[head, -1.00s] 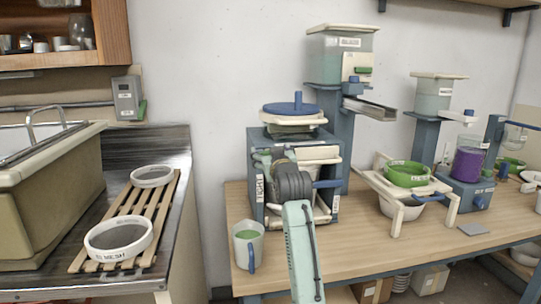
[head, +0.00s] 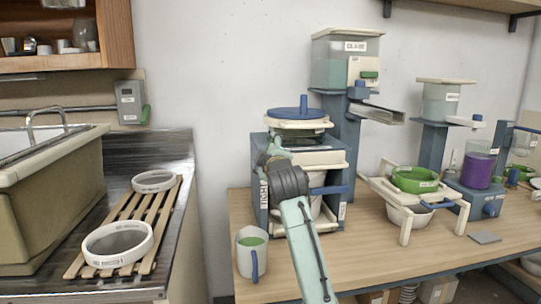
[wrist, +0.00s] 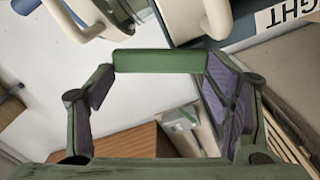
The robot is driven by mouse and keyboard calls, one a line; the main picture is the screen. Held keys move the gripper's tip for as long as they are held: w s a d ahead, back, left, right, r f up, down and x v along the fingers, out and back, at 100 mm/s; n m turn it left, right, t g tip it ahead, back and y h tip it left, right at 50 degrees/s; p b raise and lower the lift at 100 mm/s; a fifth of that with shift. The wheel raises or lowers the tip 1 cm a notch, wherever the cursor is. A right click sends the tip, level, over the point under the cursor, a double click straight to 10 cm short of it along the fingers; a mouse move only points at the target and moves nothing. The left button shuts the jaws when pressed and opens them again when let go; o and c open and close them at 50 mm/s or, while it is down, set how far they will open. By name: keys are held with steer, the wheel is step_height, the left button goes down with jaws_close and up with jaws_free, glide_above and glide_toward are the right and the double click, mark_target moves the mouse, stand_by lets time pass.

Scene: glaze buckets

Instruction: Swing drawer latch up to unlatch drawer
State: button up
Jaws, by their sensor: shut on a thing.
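My gripper (head: 276,158) is at the upper left front of a blue-framed press-like unit (head: 260,202) with cream parts. In the wrist view my gripper's (wrist: 161,66) two fingers stand wide apart, with a green bar (wrist: 160,61) spanning between their tips. The gripper is shut on this bar's two ends. The bar looks like the latch's handle, but its joint to the unit is not visible. In the head view my wrist hides most of the latch area, so I cannot tell the latch's angle there.
A mug of green liquid (head: 246,262) stands at the table's front left, close to my forearm. A blue horizontal handle (head: 330,190) sticks out on the unit's right. A cream stand with a green bowl (head: 413,177) is further right. Sieves lie on a slatted rack (head: 105,236).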

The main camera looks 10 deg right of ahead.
steer(key=n, duration=0.2)
steer(key=a+n, duration=0.1)
steer(key=n, duration=0.1)
steer(key=shift+a+n+b, duration=0.2)
steer(key=shift+n+b, duration=0.1)
steer(key=shift+n, duration=0.1)
stand_by(0.4)
steer(key=o, duration=1.7)
steer(key=s, duration=1.2)
